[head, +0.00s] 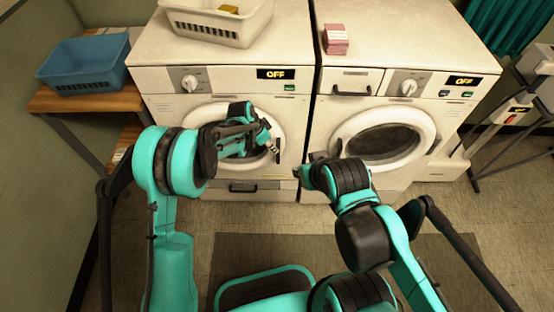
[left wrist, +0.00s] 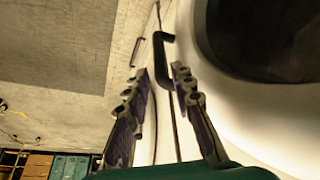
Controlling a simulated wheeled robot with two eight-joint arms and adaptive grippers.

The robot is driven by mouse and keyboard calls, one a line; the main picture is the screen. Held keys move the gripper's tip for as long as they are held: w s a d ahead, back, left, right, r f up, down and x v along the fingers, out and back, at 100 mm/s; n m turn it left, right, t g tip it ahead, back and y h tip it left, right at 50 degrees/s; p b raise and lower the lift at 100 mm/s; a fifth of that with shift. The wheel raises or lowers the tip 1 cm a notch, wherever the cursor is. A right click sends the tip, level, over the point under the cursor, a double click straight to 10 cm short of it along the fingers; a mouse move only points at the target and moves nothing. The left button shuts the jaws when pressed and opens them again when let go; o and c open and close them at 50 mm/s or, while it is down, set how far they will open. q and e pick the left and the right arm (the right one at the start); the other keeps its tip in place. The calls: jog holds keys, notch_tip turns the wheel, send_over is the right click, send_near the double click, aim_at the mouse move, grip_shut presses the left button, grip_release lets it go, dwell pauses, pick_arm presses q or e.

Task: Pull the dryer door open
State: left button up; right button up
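Two white front-loading machines stand side by side. The left one, with no drawer beside its knob, appears to be the dryer (head: 160,103); its round door (head: 197,117) is shut and partly hidden by my left arm. The dark door handle (head: 277,152) is on the door's right side. It also shows in the left wrist view (left wrist: 164,46), just beyond and between the fingertips. My left gripper (head: 270,139) is open in front of the door, its two fingers apart with nothing held. My right gripper (head: 300,174) is low, near the gap between machines; its fingers are unclear.
The right machine (head: 450,50) has a drawer handle and a shut door (head: 385,140). A white basket (head: 215,25) and a pink box (head: 336,40) stand on top. A blue basket (head: 85,65) sits on a wooden shelf (head: 60,103). A mat lies on the floor.

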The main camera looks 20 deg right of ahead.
aim_at(278, 153)
pick_arm(q)
jog(key=b+x, duration=0.3)
jog(key=x, duration=0.5)
jog(key=shift+s, duration=0.1)
jog(key=shift+c, duration=0.4)
grip_shut()
